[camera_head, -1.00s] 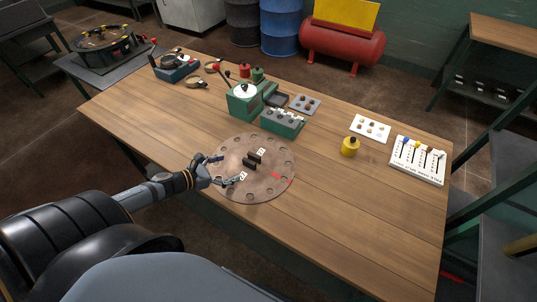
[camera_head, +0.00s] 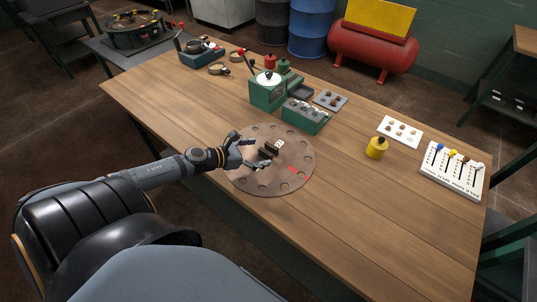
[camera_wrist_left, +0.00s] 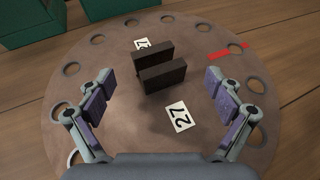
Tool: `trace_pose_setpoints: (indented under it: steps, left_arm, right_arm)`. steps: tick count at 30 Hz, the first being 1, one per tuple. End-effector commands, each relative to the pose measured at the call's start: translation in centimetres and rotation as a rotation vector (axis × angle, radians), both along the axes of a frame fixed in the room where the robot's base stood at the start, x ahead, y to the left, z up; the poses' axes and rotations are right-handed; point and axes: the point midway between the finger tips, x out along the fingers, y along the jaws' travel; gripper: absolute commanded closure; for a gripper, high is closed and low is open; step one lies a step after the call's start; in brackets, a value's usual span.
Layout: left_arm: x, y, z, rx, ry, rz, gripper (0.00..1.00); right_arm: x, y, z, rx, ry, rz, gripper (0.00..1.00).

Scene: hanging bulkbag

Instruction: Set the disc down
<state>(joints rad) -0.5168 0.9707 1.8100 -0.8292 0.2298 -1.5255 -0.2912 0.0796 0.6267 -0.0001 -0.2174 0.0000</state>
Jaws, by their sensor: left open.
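The disc (camera_head: 300,165) is a large brown round plate with holes around its rim, lying flat on the wooden table. It fills most of the left wrist view (camera_wrist_left: 95,65). My right gripper is not in view.
A red mark (camera_wrist_left: 229,51) lies near the disc's rim. Behind the disc stands a green machine (camera_head: 267,90) with a green box (camera_head: 306,116). A yellow weight (camera_head: 376,148) and a white lever board (camera_head: 452,172) are to the right. The table's front right is clear.

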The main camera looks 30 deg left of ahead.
Motion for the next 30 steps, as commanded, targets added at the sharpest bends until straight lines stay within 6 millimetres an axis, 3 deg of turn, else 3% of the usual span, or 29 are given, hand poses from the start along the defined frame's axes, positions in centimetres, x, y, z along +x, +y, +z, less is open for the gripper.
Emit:
trace_pose_setpoints:
  steps: [2,12,22,30]
  left_arm:
    - [0.8,-0.3,-1.6,0.003,-0.006,-0.001,0.08]
    - [3.4,-1.4,-1.9,-0.004,-0.006,0.004,0.08]
    - [3.7,-1.6,-2.3,0.000,0.000,0.001,0.08]
    - [3.7,-1.6,-2.3,0.000,0.000,0.001,0.44]
  right_arm:
    - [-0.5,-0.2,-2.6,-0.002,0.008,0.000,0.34]
    - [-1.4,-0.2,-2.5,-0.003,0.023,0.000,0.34]
    - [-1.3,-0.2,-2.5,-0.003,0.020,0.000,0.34]
    - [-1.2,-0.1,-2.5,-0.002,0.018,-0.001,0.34]
